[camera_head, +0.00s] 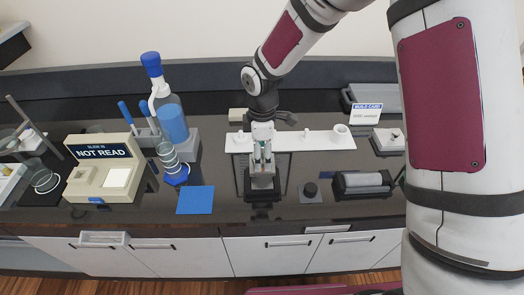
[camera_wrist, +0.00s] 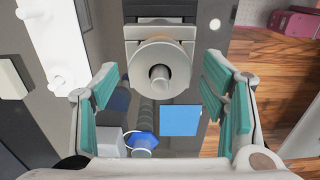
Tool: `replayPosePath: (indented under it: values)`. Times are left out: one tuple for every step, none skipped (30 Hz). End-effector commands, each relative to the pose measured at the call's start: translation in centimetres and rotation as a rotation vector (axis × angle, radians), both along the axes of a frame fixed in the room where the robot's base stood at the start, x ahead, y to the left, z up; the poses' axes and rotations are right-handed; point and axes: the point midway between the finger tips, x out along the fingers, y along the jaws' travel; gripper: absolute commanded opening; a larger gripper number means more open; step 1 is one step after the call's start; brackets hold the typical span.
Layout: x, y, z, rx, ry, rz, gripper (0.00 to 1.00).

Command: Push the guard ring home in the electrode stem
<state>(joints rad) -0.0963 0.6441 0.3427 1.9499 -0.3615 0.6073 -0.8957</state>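A round grey disc (camera_wrist: 147,64) faces the wrist camera, with a short pale stem (camera_wrist: 160,77) standing out of its middle. A brown edge shows behind the disc. I cannot tell which part is the guard ring or how deep it is seated. A dark block (camera_wrist: 160,10) lies behind the disc. My gripper (camera_wrist: 160,85) is open, its teal-padded fingers left and right of the disc, with gaps on both sides and nothing between the pads touching them. In the head view my gripper (camera_head: 263,155) points down over the fixture (camera_head: 262,183) and hides most of it.
A white strip (camera_head: 318,140) with small parts lies behind my gripper.

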Motion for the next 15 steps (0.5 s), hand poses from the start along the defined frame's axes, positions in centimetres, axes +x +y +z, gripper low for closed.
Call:
replayPosePath:
  values:
    - [0.0,0.0,0.0,0.000,0.000,0.000,0.66]
    - [0.0,0.0,0.0,0.000,0.000,0.000,0.66]
    - [0.0,0.0,0.0,0.000,0.001,0.000,0.66]
    - [0.0,0.0,0.0,0.000,0.000,0.000,0.66]
    - [0.0,0.0,0.0,0.000,0.000,0.000,0.66]
    - [0.0,0.0,0.1,0.000,0.000,-0.001,0.66]
    - [0.0,0.0,0.3,0.000,-0.001,-0.001,0.66]
    - [0.1,0.0,0.5,0.000,-0.001,-0.001,0.66]
    - [0.1,0.0,0.9,0.001,-0.002,-0.002,0.66]
    - [0.1,0.0,1.3,0.001,-0.003,-0.002,0.66]
    - [0.1,0.0,1.7,0.000,-0.003,-0.002,0.66]
    - [0.1,0.0,2.4,0.001,-0.005,-0.001,0.66]
    - [0.1,0.0,3.0,0.001,-0.004,-0.001,0.66]
    - [0.1,0.0,3.6,0.001,-0.004,-0.001,0.66]
    - [0.2,0.0,4.5,0.001,-0.005,-0.002,0.66]
